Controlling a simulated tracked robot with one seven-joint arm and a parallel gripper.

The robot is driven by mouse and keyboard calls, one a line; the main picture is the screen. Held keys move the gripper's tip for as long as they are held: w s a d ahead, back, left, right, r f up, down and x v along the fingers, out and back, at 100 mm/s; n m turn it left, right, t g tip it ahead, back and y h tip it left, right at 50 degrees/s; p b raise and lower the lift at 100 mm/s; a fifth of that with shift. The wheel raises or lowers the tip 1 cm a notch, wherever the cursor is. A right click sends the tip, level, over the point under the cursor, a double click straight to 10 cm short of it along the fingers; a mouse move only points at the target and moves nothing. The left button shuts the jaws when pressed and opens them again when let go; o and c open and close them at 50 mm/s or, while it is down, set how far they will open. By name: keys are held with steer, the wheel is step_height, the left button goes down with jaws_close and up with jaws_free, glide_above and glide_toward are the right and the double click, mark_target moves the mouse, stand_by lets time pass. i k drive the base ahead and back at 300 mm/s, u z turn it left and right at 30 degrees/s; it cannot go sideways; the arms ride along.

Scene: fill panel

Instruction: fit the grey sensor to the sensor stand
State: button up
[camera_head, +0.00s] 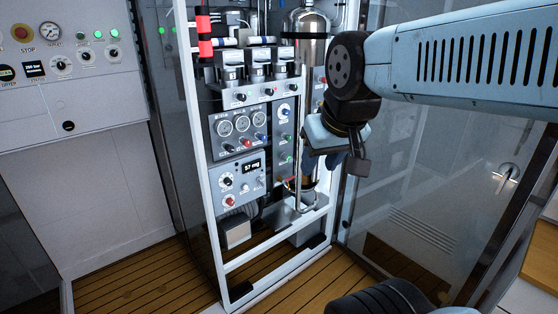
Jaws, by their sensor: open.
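My gripper (336,160) hangs from the wrist in front of the right side of the white-framed panel rack. It is open, and its fingers point down. The wrist and fingers cover part of the rack's right post area. I cannot pick out the grey sensor or the sensor stand with certainty. A metal fixture with upright rods and an amber part (303,186) stands low in the rack, left of and below my gripper. I cannot tell whether anything lies between the fingers.
The rack (206,180) holds gauges (241,124), knobs and a display box (236,181). A steel cylinder (305,45) stands at its upper right. A glass door (425,205) stands behind my arm. A control panel (65,60) is at left. Wooden floor (135,280) is clear in front.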

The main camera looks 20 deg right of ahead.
mark_target(289, 159)
steer(key=z, duration=0.1)
steer(key=i, duration=0.95)
steer(key=u, duration=0.1)
